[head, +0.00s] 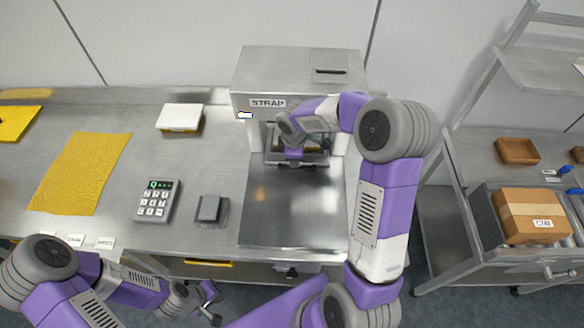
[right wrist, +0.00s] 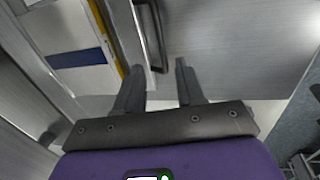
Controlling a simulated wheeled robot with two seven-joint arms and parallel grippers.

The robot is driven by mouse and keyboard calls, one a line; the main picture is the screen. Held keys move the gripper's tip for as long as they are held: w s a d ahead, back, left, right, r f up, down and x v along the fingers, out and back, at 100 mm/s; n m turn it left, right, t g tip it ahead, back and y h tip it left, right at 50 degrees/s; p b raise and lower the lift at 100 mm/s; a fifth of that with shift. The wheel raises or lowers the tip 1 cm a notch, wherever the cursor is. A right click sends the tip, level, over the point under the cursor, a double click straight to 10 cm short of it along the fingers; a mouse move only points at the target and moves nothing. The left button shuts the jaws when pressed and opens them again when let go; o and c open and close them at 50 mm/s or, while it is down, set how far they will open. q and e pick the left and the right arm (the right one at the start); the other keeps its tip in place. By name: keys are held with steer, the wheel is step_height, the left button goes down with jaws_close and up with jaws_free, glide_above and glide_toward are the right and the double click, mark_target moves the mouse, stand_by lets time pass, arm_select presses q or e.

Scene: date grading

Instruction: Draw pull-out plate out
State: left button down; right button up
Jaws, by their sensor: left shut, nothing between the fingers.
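The strap machine (head: 300,72), a metal housing marked STRAP, stands at the back of the bench. A flat bare metal plate (head: 290,215) extends from its opening towards the bench's front edge; I cannot tell whether this is the pull-out plate. My right gripper (head: 296,160) is inside the opening, partly hidden by my own arm. In the right wrist view its fingers (right wrist: 159,70) are apart, with a dark bar handle (right wrist: 152,30) just ahead, its end between the tips. Contact is not clear. My left gripper (head: 216,308) is shut and empty below the bench's front edge.
A keypad (head: 157,201) and a small grey block (head: 212,209) lie left of the plate. A yellow cloth (head: 82,172) and a white-topped box (head: 180,117) are farther left. A cart with a cardboard box (head: 533,213) stands at the right.

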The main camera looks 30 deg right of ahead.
mark_target(295, 170)
steer(key=f, duration=0.5)
steer(key=w+f, duration=0.1)
steer(key=f, duration=0.1)
steer(key=shift+d+f, duration=0.15)
steer(key=shift+d, duration=0.25)
jaws_close()
steer(key=shift+b, duration=0.3)
